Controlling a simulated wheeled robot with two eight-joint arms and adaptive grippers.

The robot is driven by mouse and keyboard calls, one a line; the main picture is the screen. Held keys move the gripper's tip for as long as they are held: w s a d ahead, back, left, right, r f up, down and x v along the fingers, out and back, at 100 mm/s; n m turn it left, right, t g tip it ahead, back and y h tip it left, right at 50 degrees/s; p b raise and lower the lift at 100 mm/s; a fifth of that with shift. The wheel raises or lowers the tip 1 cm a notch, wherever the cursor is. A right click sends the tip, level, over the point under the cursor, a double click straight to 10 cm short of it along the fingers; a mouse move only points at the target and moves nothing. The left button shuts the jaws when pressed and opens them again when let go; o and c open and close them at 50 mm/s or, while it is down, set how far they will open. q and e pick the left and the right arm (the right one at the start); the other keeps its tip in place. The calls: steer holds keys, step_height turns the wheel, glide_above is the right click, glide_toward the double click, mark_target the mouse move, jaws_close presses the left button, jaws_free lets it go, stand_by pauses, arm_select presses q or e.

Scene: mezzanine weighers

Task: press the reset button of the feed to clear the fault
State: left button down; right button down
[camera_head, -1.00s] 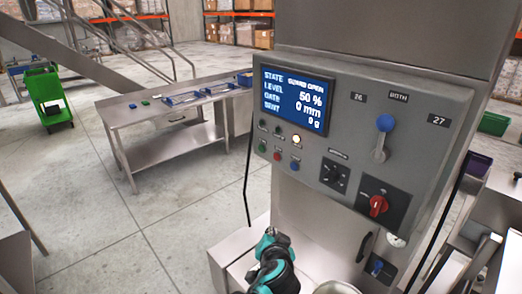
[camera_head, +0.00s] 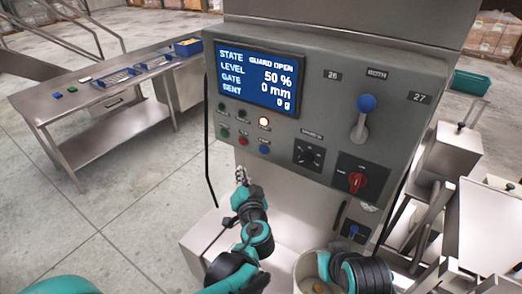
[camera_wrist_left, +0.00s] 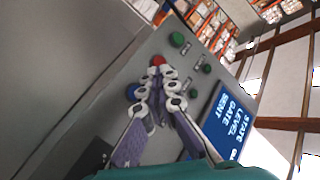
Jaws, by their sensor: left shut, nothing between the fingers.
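The feed's grey control panel (camera_head: 330,115) fills the middle of the head view. Its screen (camera_head: 258,75) reads STATE GUARD OPEN. Below are a green button (camera_head: 224,131), a red button (camera_head: 243,140) and a blue button (camera_head: 264,148); their labels are too small to read. In the left wrist view the green (camera_wrist_left: 177,39), red (camera_wrist_left: 158,60) and blue (camera_wrist_left: 132,91) buttons show beyond the fingers. My left gripper (camera_head: 240,174) is shut and empty, just below the red button. In the wrist view its fingertips (camera_wrist_left: 158,76) overlap the red button's edge; contact cannot be told. My right gripper is not visible.
The panel also carries a dark dial (camera_head: 309,154), a red rotary switch (camera_head: 355,182) and a blue-knobbed lever (camera_head: 362,115). A round pale container (camera_head: 309,272) stands below, beside my right arm. A steel bench (camera_head: 100,95) stands at left, with open floor before it.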

mark_target(263, 150)
arm_select(q)
steer(key=w+d, duration=0.5)
steer(key=w, duration=0.2)
steer(key=shift+b, duration=0.3)
steer(key=shift+w+d, duration=0.1)
steer(key=shift+d, duration=0.05)
stand_by(1.2)
steer(key=shift+w+d, duration=0.15)
steer(key=shift+w, duration=0.1)
steer(key=shift+w+d, duration=0.25)
steer(key=shift+w, duration=0.05)
stand_by(0.8)
steer(key=shift+s+a, duration=0.5)
steer(key=shift+s, duration=0.2)
